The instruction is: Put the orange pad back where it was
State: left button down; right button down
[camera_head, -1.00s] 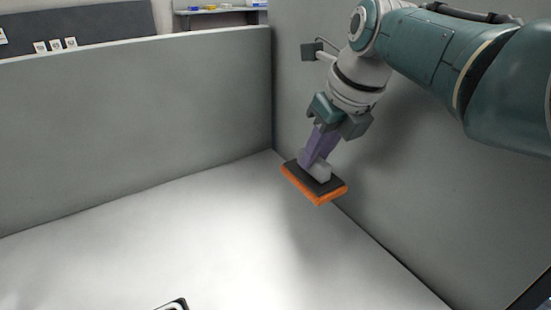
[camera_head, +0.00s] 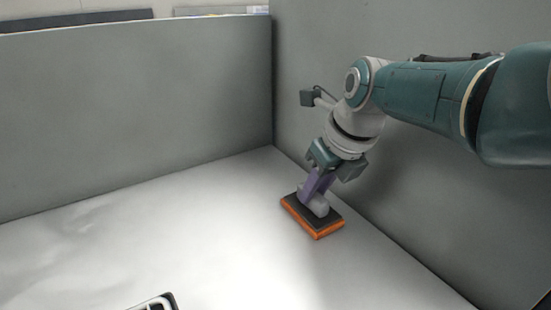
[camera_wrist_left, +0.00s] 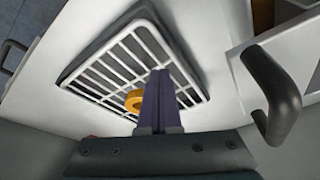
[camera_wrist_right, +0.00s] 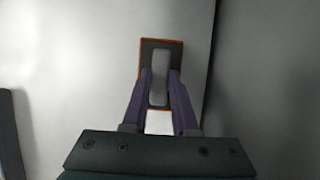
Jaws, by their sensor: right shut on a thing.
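The orange pad (camera_head: 313,234) has a dark top and a grey handle. It is near the right wall, low over the white surface, and I cannot tell whether it touches. My right gripper (camera_head: 318,192) is shut on the grey handle from above. In the right wrist view the pad (camera_wrist_right: 174,50) shows beyond the two purple fingers (camera_wrist_right: 159,92), with the handle between them. My left gripper is out of the head view. In the left wrist view its purple fingers (camera_wrist_left: 161,78) are together, over a white grid.
Grey walls (camera_head: 130,115) close off the back and right. The white surface (camera_head: 190,230) left of the pad is bare. A white-and-black item (camera_head: 158,302) is at the bottom edge. The left wrist view shows a white grid (camera_wrist_left: 105,66), a yellow round thing (camera_wrist_left: 134,101) and a dark handle (camera_wrist_left: 272,95).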

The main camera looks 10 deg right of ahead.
pick_arm(q)
jog(key=shift+a, duration=0.1)
pick_arm(e)
jog(key=c, duration=0.7)
grip_release()
